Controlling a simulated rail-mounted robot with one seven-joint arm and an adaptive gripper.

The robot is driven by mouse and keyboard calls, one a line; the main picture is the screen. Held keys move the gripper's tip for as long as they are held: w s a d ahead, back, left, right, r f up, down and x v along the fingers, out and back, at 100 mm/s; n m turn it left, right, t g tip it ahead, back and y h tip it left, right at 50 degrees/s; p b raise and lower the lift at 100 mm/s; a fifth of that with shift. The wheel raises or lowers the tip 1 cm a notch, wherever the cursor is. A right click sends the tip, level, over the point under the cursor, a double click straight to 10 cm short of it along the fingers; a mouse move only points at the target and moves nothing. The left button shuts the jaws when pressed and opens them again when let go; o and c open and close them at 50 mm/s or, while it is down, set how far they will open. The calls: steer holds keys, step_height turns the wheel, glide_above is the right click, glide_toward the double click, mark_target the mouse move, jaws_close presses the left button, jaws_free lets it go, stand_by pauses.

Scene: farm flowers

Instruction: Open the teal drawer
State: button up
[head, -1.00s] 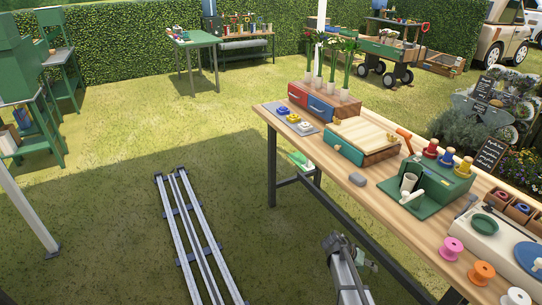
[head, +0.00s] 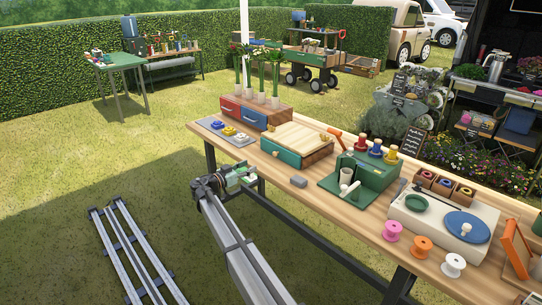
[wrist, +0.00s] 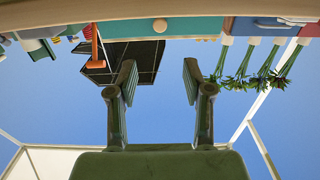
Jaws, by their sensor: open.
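The teal drawer (head: 279,153) is the front of a small wooden box with a slatted light top, on the long wooden table. It looks shut. Its small round knob (wrist: 160,25) shows at the top of the wrist view, which looks upside down, with the teal front (wrist: 128,28) around it. My gripper (head: 243,175) is off the table's front edge, in front of the drawer and apart from it. In the wrist view its two fingers (wrist: 160,82) are spread with nothing between them; the knob lies between them sideways, farther off.
A blue drawer (head: 252,118) and a red drawer (head: 230,107) stand left of the teal one, with flower tubes on top. A tray of coloured pieces (head: 227,131) lies before them. A grey block (head: 298,181) lies near the table edge, left of a green stand (head: 370,175).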

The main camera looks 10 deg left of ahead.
mark_target(274, 154)
steer(key=p+x, duration=0.2)
steer(key=x, duration=1.2)
steer(key=shift+w+d+f, duration=0.1)
steer(key=shift+w, duration=0.15)
jaws_close()
